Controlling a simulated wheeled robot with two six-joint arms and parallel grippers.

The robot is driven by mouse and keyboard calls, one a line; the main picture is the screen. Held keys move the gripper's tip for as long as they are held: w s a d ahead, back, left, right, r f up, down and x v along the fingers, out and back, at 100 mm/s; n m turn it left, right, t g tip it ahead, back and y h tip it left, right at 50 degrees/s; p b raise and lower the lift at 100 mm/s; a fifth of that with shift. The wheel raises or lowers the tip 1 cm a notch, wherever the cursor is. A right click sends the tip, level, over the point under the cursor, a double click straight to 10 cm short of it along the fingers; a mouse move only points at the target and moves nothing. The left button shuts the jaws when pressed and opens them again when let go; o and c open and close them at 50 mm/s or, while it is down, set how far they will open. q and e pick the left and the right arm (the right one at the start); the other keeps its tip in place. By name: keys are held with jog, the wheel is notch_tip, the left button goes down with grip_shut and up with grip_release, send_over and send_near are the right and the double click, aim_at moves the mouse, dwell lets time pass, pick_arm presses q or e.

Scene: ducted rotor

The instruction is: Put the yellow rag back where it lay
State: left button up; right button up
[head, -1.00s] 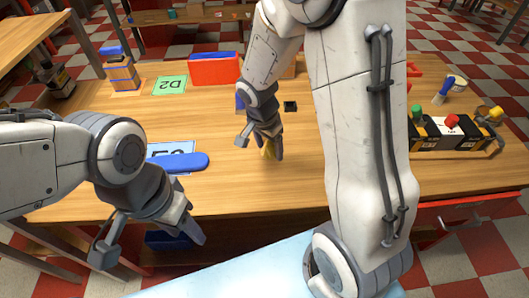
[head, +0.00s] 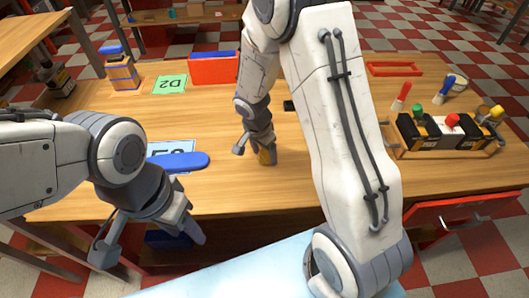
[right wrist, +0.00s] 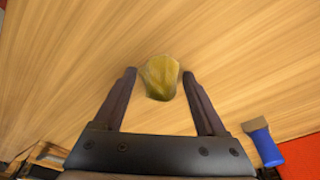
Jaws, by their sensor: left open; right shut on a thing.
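The yellow rag (head: 265,157) is a small crumpled piece between the fingers of my right gripper (head: 261,155), over the middle of the wooden table near its front. In the right wrist view the rag (right wrist: 160,78) shows between the two fingertips, with bare wood around it. My right gripper is shut on it. I cannot tell whether the rag touches the tabletop. My left gripper (head: 150,242) is open and empty, at the table's front edge on the left.
A blue bar (head: 180,161) lies on a light blue card left of the rag. A green D2 card (head: 169,84) and a red bin (head: 214,70) are behind. A wooden tray (head: 450,154) with dark blocks stands at the right. Bare table lies around the rag.

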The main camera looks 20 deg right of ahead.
jog(key=o, duration=1.2)
jog(key=shift+o, duration=0.2)
